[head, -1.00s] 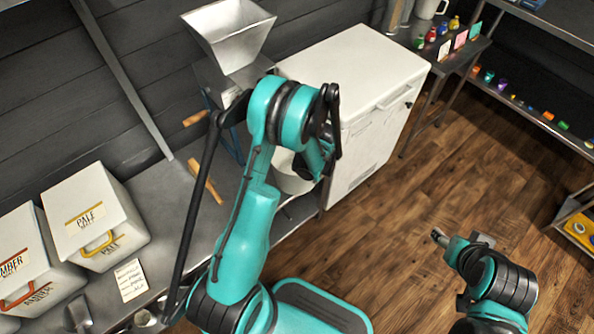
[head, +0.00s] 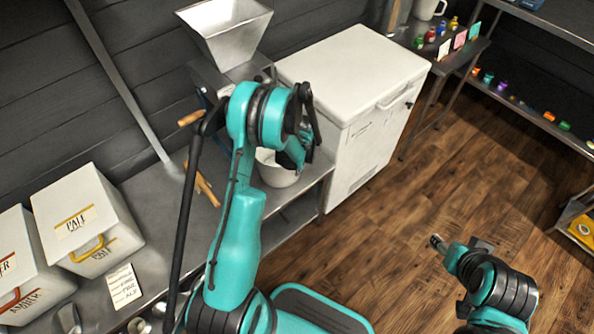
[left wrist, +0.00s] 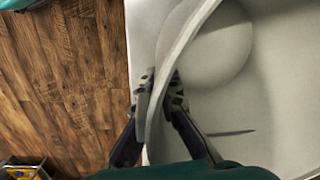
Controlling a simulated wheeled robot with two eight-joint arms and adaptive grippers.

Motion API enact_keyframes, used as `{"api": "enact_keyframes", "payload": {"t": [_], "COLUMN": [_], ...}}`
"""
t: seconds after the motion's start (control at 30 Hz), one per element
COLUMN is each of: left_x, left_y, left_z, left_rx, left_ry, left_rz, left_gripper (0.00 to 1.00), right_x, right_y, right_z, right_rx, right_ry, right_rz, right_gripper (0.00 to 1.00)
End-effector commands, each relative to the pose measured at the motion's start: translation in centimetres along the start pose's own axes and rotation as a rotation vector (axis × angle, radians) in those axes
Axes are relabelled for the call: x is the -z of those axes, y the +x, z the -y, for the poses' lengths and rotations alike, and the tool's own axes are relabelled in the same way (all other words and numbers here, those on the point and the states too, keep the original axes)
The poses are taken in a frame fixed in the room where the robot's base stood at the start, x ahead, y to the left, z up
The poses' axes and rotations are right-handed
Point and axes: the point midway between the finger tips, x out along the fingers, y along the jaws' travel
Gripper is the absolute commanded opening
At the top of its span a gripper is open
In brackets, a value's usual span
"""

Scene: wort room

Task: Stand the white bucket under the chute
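The white bucket (head: 274,174) is at the right end of the steel bench (head: 168,203), in front of the grain mill with its metal hopper (head: 226,40). My left gripper (left wrist: 160,88) has one finger inside and one outside the bucket's rim, closed on its wall; the bucket's inside also shows in the left wrist view (left wrist: 225,100). I cannot tell whether the bucket's base touches the bench. My left arm covers the mill's lower part, so the chute is hidden. My right gripper (head: 437,242) is over the floor, away from the bucket; its fingers are too small to read.
A white chest freezer (head: 350,65) stands just right of the bucket. Wooden handles (head: 205,188) lie left of it by the mill. White AMBER (head: 25,265) and PALE (head: 85,220) bins and a note card (head: 123,286) occupy the bench's left part. The wooden floor (head: 450,180) is clear.

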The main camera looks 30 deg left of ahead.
Motion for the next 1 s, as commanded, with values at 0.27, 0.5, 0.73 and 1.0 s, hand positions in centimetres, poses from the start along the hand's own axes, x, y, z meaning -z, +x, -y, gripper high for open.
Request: {"api": "enact_keyframes", "payload": {"t": [0.27, 0.5, 0.73, 1.0], "left_x": [0.0, 0.0, 0.0, 0.0], "left_y": [0.3, 0.2, -2.3, -8.4], "left_z": [0.0, 0.0, 0.0, 0.0], "left_rx": [0.0, 0.0, 0.0, 0.0], "left_ry": [0.0, 0.0, 0.0, 0.0], "left_rz": [0.0, 0.0, 0.0, 0.0], "left_gripper": [0.26, 0.26, 0.26, 0.26], "right_x": [0.0, 0.0, 0.6, 2.1], "right_y": [0.0, 0.0, -0.9, -2.9], "right_z": [0.0, 0.0, 0.0, 0.0], "right_rx": [0.0, 0.0, 0.0, 0.0], "right_ry": [0.0, 0.0, 0.0, 0.0], "right_rz": [0.0, 0.0, 0.0, 0.0], "right_gripper": [0.54, 0.54, 0.54, 0.54]}}
